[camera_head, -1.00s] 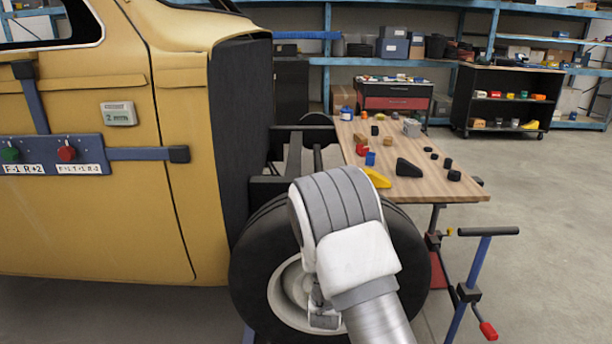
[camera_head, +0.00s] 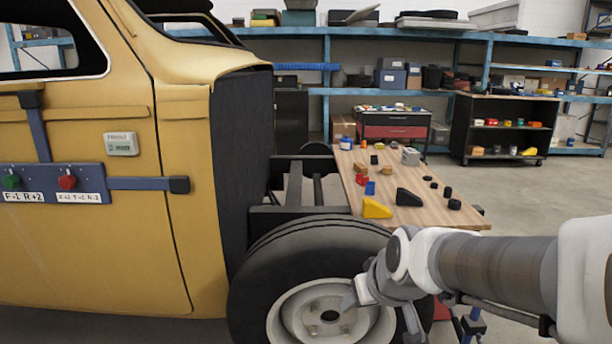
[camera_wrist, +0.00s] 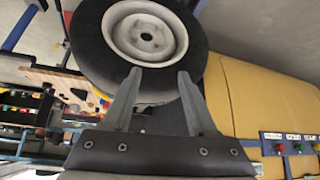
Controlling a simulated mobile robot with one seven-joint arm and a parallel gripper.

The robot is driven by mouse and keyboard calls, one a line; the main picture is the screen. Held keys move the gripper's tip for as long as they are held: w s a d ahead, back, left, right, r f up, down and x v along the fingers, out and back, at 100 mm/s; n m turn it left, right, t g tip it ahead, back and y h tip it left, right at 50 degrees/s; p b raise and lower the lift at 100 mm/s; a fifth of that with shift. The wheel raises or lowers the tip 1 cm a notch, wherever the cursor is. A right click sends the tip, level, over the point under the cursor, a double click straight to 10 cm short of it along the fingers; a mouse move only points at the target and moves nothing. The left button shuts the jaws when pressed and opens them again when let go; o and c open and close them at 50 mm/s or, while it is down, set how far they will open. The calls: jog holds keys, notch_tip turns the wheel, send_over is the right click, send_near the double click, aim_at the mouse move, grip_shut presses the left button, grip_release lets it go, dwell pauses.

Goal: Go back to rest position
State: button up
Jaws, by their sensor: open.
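My gripper (camera_wrist: 156,98) shows in the wrist view with its two grey fingers spread apart and nothing between them. Beyond the fingers is a black tyre with a pale wheel (camera_wrist: 140,32). In the head view my arm reaches in from the right edge, and my gripper (camera_head: 382,308) hangs in front of the lower right of the wheel (camera_head: 300,318). Part of the wheel is hidden behind my arm. I cannot tell whether the fingers touch the wheel.
A yellow truck cab (camera_head: 110,240) fills the left, with a blue button panel (camera_head: 52,183) on its door. A wooden table (camera_head: 425,212) with several small blocks stands behind the wheel. A black shelf cart (camera_head: 505,125) stands farther back. Grey floor at the right is open.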

jog(key=s+d+r+m+g+h, duration=0.1)
jog(key=s+d+r, duration=0.1)
jog(key=s, duration=0.6)
jog(key=s+d+r+m, duration=0.1)
jog(key=s+d+r, duration=0.1)
jog(key=s, duration=0.5)
notch_tip(320, 180, up, 23)
jog(key=p, duration=2.3)
jog(key=shift+s+p, duration=0.4)
